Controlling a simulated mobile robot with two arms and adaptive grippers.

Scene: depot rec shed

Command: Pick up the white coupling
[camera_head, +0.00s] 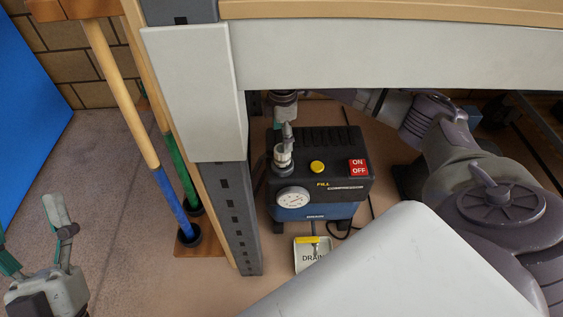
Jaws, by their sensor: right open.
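The white coupling (283,156) is a small pale ring-shaped piece at the top left of the blue and black compressor (325,150). It sits on a dark round fitting. My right gripper (287,138) reaches in under the shelf from behind and points down at the coupling. It is open, with a fingertip right at the coupling's top; I cannot tell whether they touch. The far finger is partly hidden. My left gripper (32,232) is at the lower left, open and empty, far from the compressor.
The compressor has a round gauge (292,198), a yellow button (317,167) and a red ON/OFF switch (358,166). A drain tray (306,262) lies in front. A grey shelf post (234,215) and beam (400,58) frame it closely. Poles (120,85) stand left.

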